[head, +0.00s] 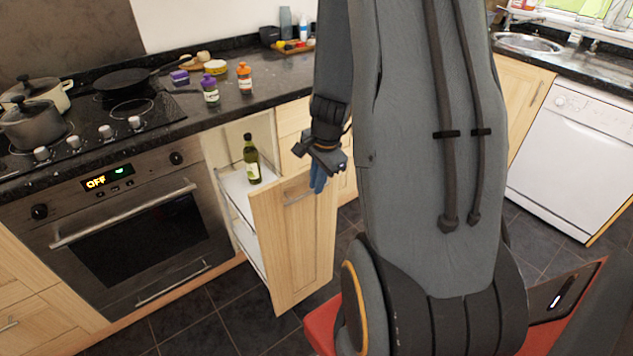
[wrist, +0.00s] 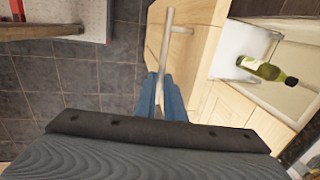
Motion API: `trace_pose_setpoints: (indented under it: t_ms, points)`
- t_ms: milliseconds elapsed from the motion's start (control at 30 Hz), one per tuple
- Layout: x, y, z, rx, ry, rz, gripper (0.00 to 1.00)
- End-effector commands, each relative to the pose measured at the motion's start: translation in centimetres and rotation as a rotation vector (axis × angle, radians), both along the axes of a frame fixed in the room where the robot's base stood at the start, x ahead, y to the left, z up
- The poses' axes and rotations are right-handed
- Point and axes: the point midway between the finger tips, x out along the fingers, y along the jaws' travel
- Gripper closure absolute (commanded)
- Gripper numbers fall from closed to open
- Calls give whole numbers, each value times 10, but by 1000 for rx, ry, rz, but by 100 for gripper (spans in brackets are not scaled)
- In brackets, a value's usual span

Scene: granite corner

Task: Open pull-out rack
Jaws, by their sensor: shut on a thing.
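The pull-out rack (head: 296,240) stands partly drawn out from the counter beside the oven, with its pale wood front clear of the cabinet. A green bottle (head: 251,160) stands upright on its white upper shelf; the bottle also shows in the wrist view (wrist: 268,71). A metal bar handle (wrist: 167,38) is on the rack's front. My gripper (head: 318,178) is at the handle, and in the wrist view its blue fingers (wrist: 161,98) are shut around the handle's end. The rack's lower inside is mostly hidden by its front.
The oven (head: 140,230) with its bar handle is left of the rack. Pots, a pan and several jars stand on the dark counter (head: 180,105). A white dishwasher (head: 572,150) is at the right. Dark tiled floor (head: 205,325) is open before the oven.

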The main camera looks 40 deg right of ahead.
Motion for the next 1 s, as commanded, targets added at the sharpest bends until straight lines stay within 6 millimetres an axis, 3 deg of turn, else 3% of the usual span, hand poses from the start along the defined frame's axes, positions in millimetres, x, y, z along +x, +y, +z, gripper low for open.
trace_pose_setpoints:
  t_ms: [600, 633, 667, 1000]
  points:
    - [0, 0, 0, 1, 0, 0, 100]
    - [0, 0, 0, 1, 0, 0, 86]
    - [0, 0, 0, 1, 0, 0, 83]
    - [0, 0, 3, 0, -1, 1, 83]
